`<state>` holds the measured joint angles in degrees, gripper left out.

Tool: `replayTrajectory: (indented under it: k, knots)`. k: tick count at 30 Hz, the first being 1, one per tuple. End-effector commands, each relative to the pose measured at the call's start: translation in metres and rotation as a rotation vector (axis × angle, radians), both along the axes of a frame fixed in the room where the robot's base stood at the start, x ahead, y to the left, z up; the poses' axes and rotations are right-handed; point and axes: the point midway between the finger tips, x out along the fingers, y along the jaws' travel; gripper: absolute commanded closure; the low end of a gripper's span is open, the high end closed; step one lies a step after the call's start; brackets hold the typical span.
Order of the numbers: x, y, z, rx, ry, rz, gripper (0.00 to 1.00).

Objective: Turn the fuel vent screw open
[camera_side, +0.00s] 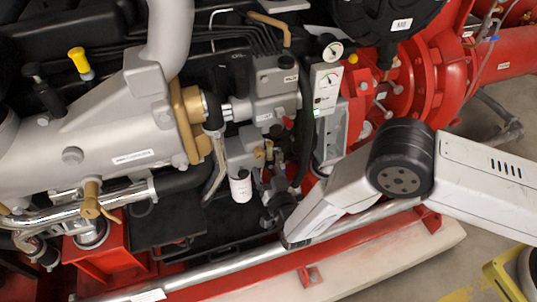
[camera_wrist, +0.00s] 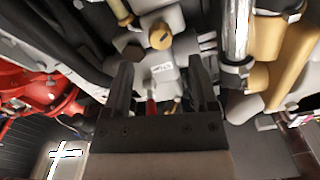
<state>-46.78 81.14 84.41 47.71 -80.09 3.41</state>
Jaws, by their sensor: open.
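My gripper (camera_wrist: 161,82) is open in the wrist view, its two dark fingers apart. Between them is a small red piece (camera_wrist: 151,104), with a grey block (camera_wrist: 158,72) bearing a small label just beyond. I cannot tell whether the red piece is the fuel vent screw or whether a finger touches anything. A round brass cap (camera_wrist: 160,37) lies beyond the fingertips. In the side view my gripper (camera_side: 272,190) is dark and partly lost among the engine parts, right of a white filter (camera_side: 240,188). A small red part (camera_side: 288,122) sits above it.
Black hoses and a brass fitting (camera_side: 262,153) crowd the space above my gripper. A silver pipe (camera_side: 230,258) runs along the front over the red frame. A gauge panel (camera_side: 325,88) stands to the upper right. The pale floor ledge (camera_side: 400,262) in front is clear.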

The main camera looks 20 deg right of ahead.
Motion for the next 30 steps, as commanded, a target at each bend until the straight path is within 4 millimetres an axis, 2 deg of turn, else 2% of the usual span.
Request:
replayTrajectory:
  k: [6,17,23,30]
  knots:
    - [-0.017,0.001,0.0,0.0,0.0,0.001,0.25]
    - [-0.02,0.0,0.0,0.0,0.0,0.001,0.25]
    - [-0.014,-0.003,0.004,0.003,0.021,0.002,0.25]
    - [0.008,-0.02,0.024,0.014,0.138,0.014,0.25]
